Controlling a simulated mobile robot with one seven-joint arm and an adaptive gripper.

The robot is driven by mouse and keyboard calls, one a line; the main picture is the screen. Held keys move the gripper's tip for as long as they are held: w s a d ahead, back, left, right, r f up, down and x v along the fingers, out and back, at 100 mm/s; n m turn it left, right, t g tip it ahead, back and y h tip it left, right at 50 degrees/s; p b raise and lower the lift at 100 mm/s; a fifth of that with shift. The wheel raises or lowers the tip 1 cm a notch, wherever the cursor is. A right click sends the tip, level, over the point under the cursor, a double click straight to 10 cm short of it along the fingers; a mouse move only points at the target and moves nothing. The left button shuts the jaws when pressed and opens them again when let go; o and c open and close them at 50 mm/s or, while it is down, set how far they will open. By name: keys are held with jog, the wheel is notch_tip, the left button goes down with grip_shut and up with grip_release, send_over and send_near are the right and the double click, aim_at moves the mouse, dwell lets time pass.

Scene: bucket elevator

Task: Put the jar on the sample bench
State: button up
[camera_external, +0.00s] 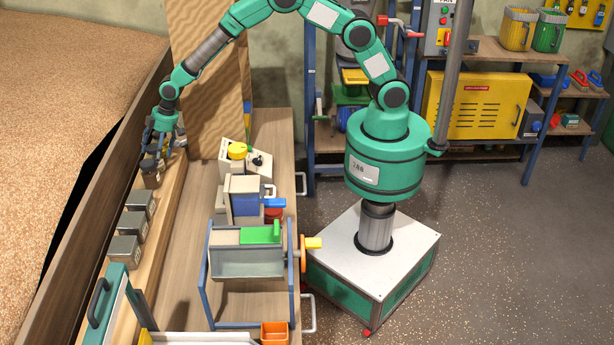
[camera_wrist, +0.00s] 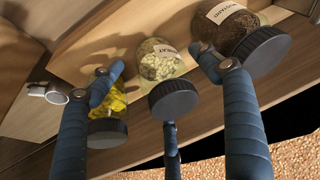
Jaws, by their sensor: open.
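Three jars with dark lids show in the wrist view: a yellow-filled jar (camera_wrist: 114,103) at left, a jar labelled WHEAT (camera_wrist: 158,62) in the middle and a brown-filled jar labelled MUSTARD (camera_wrist: 228,28) at right. The task does not tell which is meant. My three-fingered gripper (camera_wrist: 168,92) is open, its fingers spread close around the jars; contact cannot be told. In the external view my gripper (camera_external: 161,152) is low over the left ledge, with a dark jar (camera_external: 152,178) just beneath it. The wooden bench (camera_external: 185,270), seemingly the sample bench, lies right of the ledge.
Grey square tins (camera_external: 134,224) stand in a row along the ledge. A tall wooden board (camera_external: 205,90) rises behind my gripper. The bench carries a yellow-topped device (camera_external: 236,152), a crank machine (camera_external: 250,255) and an orange bin (camera_external: 274,334). Bare bench shows left of the machines.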

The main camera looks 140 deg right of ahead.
jog(key=p+v, duration=0.1)
jog(key=v, duration=0.9)
jog(key=shift+s+r, duration=0.15)
jog(key=shift+r, duration=0.05)
jog(key=shift+a+r, duration=0.1)
jog(key=s+a+r+n, duration=0.1)
jog(key=s+a+r, duration=0.2)
jog(key=a+r, duration=0.65)
jog(key=s+a+r+n+t, duration=0.1)
jog(key=s+a+r, duration=0.35)
jog(key=a, duration=0.75)
jog(key=s+a+r+n, duration=0.1)
jog(key=a+r, duration=0.8)
jog(key=a, duration=0.2)
jog(key=s+a+r+n+y, duration=0.15)
jog(key=s+a+r, duration=0.25)
jog(key=s+a, duration=0.75)
jog(key=s+a+f+n, duration=0.1)
jog(key=s+a, duration=0.4)
jog(key=s, duration=0.3)
jog(key=s+a+f+n+t, duration=0.1)
jog(key=s+a, duration=0.4)
jog(key=s, duration=0.3)
jog(key=shift+y, duration=0.35)
